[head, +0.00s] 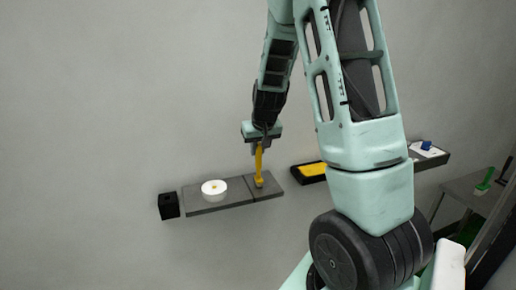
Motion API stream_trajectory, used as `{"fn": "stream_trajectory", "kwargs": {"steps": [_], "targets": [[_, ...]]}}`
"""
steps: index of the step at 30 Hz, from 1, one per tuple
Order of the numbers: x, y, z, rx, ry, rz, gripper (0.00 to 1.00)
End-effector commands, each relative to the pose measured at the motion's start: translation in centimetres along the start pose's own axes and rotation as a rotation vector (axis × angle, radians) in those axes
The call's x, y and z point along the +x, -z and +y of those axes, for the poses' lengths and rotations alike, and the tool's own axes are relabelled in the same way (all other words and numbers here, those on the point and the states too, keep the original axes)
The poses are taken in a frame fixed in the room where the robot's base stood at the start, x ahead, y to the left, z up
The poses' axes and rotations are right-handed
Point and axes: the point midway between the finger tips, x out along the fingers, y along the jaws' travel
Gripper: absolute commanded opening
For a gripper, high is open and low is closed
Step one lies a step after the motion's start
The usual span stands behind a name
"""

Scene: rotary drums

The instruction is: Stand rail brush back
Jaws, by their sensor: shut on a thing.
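The rail brush (259,164) is yellow and upright, with a long handle and a wider lower end. It shows in the head view over the right part of a grey wall shelf (213,207). My gripper (260,146) is above the shelf, pointing down, and is shut on the top of the brush handle. The lower end of the brush is at the shelf top; I cannot tell whether it touches or hangs just above. The fingertips are small and partly hidden.
A white round roll (214,189) sits on the shelf left of the brush. A black box (168,205) is at the shelf's left end. A black-and-yellow tray (308,172) is to the right. Farther right are a blue-and-white item (428,149) and a green brush (485,182).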

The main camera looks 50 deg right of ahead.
Motion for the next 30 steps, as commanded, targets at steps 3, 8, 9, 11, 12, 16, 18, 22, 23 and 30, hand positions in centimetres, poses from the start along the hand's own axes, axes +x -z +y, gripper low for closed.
{"fn": "stream_trajectory", "kwargs": {"steps": [3,8,9,11,12,16,18,22,23,30], "targets": [[0.2,-0.1,0.0,0.000,0.000,0.002,0.00],[0.2,-0.1,0.0,-0.001,0.000,0.002,0.00],[0.3,-0.1,0.0,-0.001,0.000,0.002,0.00],[0.5,-0.2,0.0,-0.001,0.000,0.002,0.00],[0.4,-0.2,0.0,-0.001,0.000,0.002,0.23],[0.4,-0.1,0.0,-0.001,0.000,0.001,0.40],[0.4,-0.1,0.0,-0.001,0.000,0.001,0.40],[0.3,-0.1,0.0,-0.001,0.000,0.001,0.40],[0.3,-0.1,0.0,-0.001,0.000,0.001,0.40],[-2.3,0.1,-0.1,-0.003,0.001,0.008,0.40]]}}
